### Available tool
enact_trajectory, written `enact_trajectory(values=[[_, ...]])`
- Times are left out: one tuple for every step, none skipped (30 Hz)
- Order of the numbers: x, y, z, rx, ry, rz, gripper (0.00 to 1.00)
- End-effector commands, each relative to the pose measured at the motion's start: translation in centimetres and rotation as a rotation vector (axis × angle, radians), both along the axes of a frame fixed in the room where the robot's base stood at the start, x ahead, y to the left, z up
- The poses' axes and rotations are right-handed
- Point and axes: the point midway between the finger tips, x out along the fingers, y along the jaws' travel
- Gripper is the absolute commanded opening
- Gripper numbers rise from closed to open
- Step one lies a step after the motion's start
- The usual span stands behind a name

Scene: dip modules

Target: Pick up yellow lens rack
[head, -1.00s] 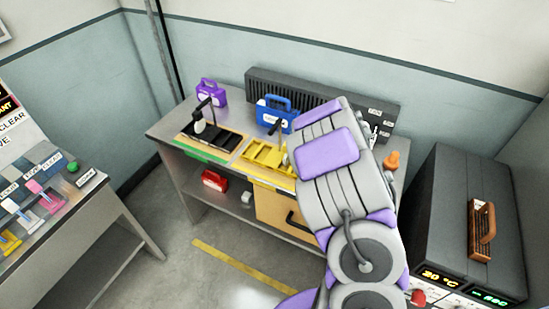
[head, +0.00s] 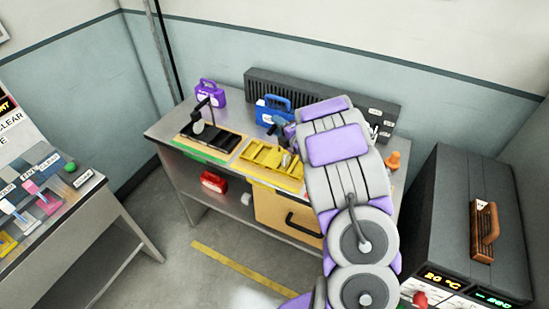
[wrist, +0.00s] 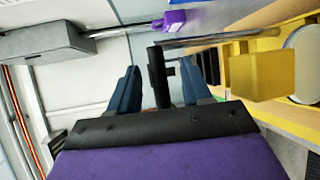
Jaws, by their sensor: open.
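The yellow lens rack (head: 266,158) sits on the workbench, right of a black rack (head: 210,138). In the wrist view its yellow body (wrist: 262,75) is at the right, with a metal rod reaching left to a black crossbar handle (wrist: 157,76). My gripper (wrist: 160,75) is open, and the black handle appears between its two blue fingers. I cannot tell whether either finger touches it. In the head view my gripper (head: 282,132) is above the back of the yellow rack; my arm covers the rack's right side and its handle is hard to make out.
A blue case (head: 272,108) and a purple case (head: 211,92) stand at the back of the bench. A dark ribbed unit (head: 350,105) runs along the wall. An orange object (head: 393,160) stands on the right. A red case (head: 213,181) is on the lower shelf.

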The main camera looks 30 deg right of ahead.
Motion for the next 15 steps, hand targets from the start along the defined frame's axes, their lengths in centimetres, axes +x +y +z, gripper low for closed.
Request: enact_trajectory(values=[[0.7,0.2,-0.2,0.002,-0.001,0.003,0.49],[1.1,0.3,-0.3,0.002,-0.001,0.003,0.49],[1.7,0.3,-0.4,0.001,-0.003,0.003,0.49],[2.2,0.4,-0.4,0.000,-0.003,0.003,0.49],[2.5,0.4,-0.5,0.000,-0.003,0.002,0.49],[3.0,0.4,-0.5,0.000,-0.003,0.002,0.49],[3.2,0.5,-0.5,0.000,-0.003,0.001,0.49],[3.4,0.5,-0.5,0.000,-0.003,0.001,0.49],[3.5,0.5,-0.5,0.000,-0.003,0.000,0.49],[3.6,0.5,-0.5,0.000,-0.003,0.000,0.49],[3.6,0.5,-0.5,-0.001,-0.002,0.000,0.49],[3.5,0.5,-0.5,-0.001,-0.002,0.000,0.49],[3.5,0.5,-0.5,-0.001,-0.002,0.000,0.49],[3.5,0.5,-0.5,-0.001,-0.002,0.000,0.49],[3.5,0.5,-0.5,-0.001,-0.002,0.000,0.49]])
